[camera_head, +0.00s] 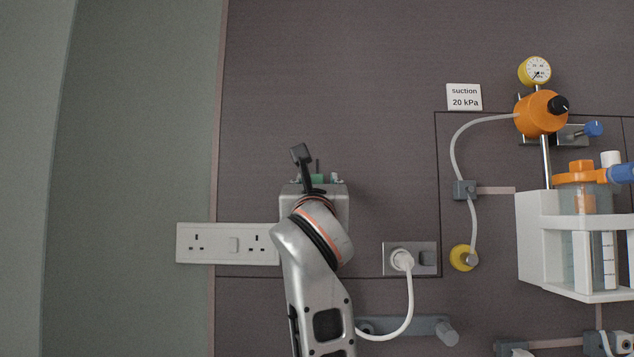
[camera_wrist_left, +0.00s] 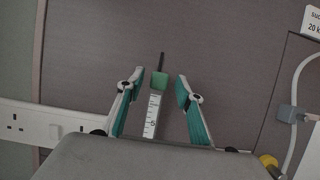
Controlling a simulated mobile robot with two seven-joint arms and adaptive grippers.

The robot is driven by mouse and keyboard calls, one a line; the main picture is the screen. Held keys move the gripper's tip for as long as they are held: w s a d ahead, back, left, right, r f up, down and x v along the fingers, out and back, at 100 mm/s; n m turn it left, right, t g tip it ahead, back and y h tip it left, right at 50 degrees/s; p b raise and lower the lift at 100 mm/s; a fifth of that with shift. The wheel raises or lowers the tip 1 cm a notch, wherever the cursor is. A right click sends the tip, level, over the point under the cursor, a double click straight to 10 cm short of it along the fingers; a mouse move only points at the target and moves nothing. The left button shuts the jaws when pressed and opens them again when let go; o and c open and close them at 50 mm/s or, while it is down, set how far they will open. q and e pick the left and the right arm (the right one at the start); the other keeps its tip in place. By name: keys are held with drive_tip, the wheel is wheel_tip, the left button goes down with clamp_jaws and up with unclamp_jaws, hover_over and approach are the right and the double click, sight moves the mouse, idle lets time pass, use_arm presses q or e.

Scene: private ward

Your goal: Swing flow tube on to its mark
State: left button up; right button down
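What looks like the flow tube (camera_wrist_left: 151,116) stands in the left wrist view, a white graduated strip with a green block (camera_wrist_left: 159,82) and a thin dark stem at its top. My left gripper (camera_wrist_left: 158,88) is open, with one teal-padded finger on each side of the green block and visible gaps between. In the head view my left gripper (camera_head: 305,168) is in front of the wall, and a bit of green (camera_head: 318,179) shows beside its dark finger. The tube's lower part is hidden by the gripper body. I cannot make out the mark. My right gripper is not in view.
A white socket panel (camera_head: 228,244) is left of my arm. A plugged-in socket (camera_head: 424,258) with a white cable is on its right. Further right are an orange suction regulator (camera_head: 535,114), its tubing, and a white canister holder (camera_head: 530,240). The wall above my gripper is bare.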

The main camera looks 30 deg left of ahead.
use_arm(q)
drive_tip(key=v, duration=1.1)
